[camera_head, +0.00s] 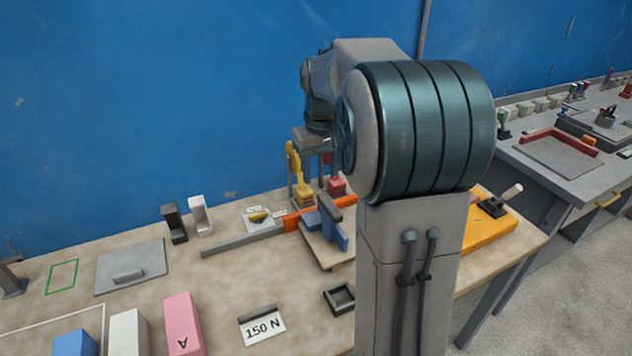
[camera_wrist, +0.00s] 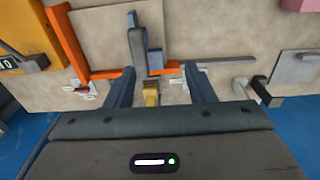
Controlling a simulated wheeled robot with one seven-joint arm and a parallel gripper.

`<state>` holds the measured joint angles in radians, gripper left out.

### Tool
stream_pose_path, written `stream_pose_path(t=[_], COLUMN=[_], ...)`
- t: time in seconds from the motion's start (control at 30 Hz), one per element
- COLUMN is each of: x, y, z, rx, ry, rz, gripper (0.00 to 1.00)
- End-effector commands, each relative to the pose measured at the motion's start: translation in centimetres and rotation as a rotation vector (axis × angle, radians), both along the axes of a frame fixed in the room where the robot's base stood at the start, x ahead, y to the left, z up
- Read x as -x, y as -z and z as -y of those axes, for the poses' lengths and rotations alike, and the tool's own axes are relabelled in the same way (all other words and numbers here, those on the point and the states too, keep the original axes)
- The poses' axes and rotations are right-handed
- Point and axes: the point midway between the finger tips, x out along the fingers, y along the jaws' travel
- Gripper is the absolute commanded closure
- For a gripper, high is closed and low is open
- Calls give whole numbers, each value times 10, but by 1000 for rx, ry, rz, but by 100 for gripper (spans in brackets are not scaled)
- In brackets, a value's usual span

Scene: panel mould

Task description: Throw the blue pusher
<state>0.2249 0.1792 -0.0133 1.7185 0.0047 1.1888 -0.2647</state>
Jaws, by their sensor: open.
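The blue pusher (camera_head: 333,229) stands on a small tan board beside an orange bar, left of my arm in the head view. A dark grey bar-shaped part lies by it. In the wrist view, the blue pusher (camera_wrist: 155,60) shows just beyond my fingertips, partly behind the dark grey part. My gripper (camera_wrist: 159,70) is open, and its two fingers are apart with nothing clasped. In the head view, my gripper (camera_head: 306,178) hangs behind the pusher, partly hidden by my arm. A yellow piece (camera_wrist: 151,95) shows between the fingers, not visibly touched.
A yellow lever piece (camera_head: 303,198) and a red piece (camera_head: 337,185) stand near my gripper. An orange bar (camera_head: 298,218) and a grey rail (camera_head: 240,239) run alongside. A 150 N card (camera_head: 264,330) and a dark square tray (camera_head: 339,299) lie in front.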

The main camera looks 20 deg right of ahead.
Motion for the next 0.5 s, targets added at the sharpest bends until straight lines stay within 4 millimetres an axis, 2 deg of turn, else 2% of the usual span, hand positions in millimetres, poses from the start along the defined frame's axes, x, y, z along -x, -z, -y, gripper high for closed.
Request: stream_pose_path(t=[0.03,0.1,0.2,0.37,0.5], x=[-13,-27,-40,-48,-49], y=[-2,-1,2,6,19], z=[12,25,38,48,49], rx=[-3,-5,-9,-11,-12], ry=[3,-1,-6,-8,-9], rz=[-15,-29,-43,-55,-57], gripper=[51,51,51,51,51])
